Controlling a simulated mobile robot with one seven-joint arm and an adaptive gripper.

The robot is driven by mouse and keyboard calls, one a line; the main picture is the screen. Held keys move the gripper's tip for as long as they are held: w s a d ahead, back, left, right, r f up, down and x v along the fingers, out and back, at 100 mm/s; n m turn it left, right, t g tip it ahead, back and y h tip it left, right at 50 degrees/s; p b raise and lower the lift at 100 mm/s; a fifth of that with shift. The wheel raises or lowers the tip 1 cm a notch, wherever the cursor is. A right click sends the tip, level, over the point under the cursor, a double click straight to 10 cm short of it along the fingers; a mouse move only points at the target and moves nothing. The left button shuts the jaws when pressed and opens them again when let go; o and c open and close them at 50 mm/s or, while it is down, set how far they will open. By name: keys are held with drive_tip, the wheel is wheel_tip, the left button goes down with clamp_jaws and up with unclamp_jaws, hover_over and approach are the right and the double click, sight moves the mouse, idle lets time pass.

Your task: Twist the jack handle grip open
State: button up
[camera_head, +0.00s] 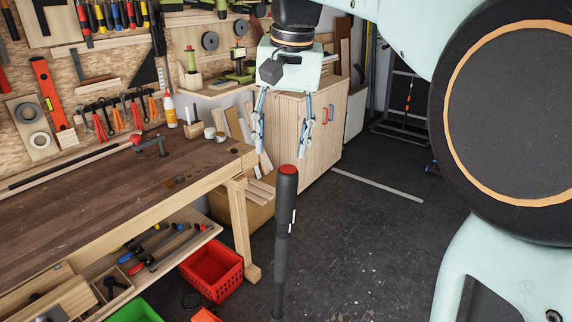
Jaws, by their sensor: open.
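The jack handle is a long dark rod standing nearly upright at the lower middle of the view. Its black grip (286,205) has a red top end (288,169), and its lower end runs out of the picture. My gripper (282,150) hangs above the grip, pointing down, with its two fingers spread wide. The fingertips appear just above and to either side of the red end in the picture. Nothing is between the fingers, and I cannot tell the exact distance in depth.
A wooden workbench (90,215) fills the left, with a clamp (150,143) on it. A red crate (212,270) stands on the floor below. A wooden cabinet (312,135) is behind my gripper. Dark floor (370,240) is open to the right of the handle.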

sight(286, 201)
drive_tip(key=s, duration=0.1)
drive_tip(key=s+g, duration=0.1)
drive_tip(key=s+d+m, duration=0.1)
drive_tip(key=shift+f, duration=0.35)
drive_tip(key=shift+s+d+f, duration=0.1)
drive_tip(key=shift+s+f, duration=0.1)
drive_tip(key=f, duration=0.7)
drive_tip(key=f+b, duration=0.1)
drive_tip(key=f, duration=0.2)
drive_tip(key=shift+a+f, duration=0.25)
drive_tip(key=shift+c, duration=0.4)
drive_tip(key=c, duration=1.1)
